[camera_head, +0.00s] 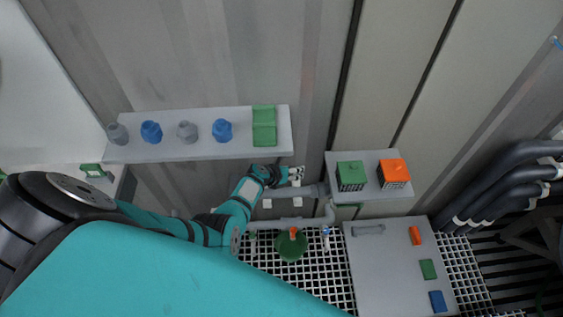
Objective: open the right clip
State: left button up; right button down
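A grey horizontal pipe (312,191) runs along the wall below the shelf, with small white clip-like parts on it. One white part (267,203) is at the left, and another (296,183) is at the right, close under my gripper. My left gripper (298,173) reaches in from the left on the teal arm and is at the right white part. Its fingers are too small to tell if they are open or shut, or whether they touch the clip. My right gripper is not in view.
Above is a shelf (180,152) with grey and blue vessels and a green holder (264,126). At right, a small shelf (378,186) bears green and orange boxes. Below are a green funnel-like vessel (291,246), a floor grating and a grey panel (385,275) with small coloured blocks.

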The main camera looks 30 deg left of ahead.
pick_arm(q)
jog(key=v, duration=1)
jog(key=shift+d, duration=0.3)
jog(key=shift+s, duration=0.1)
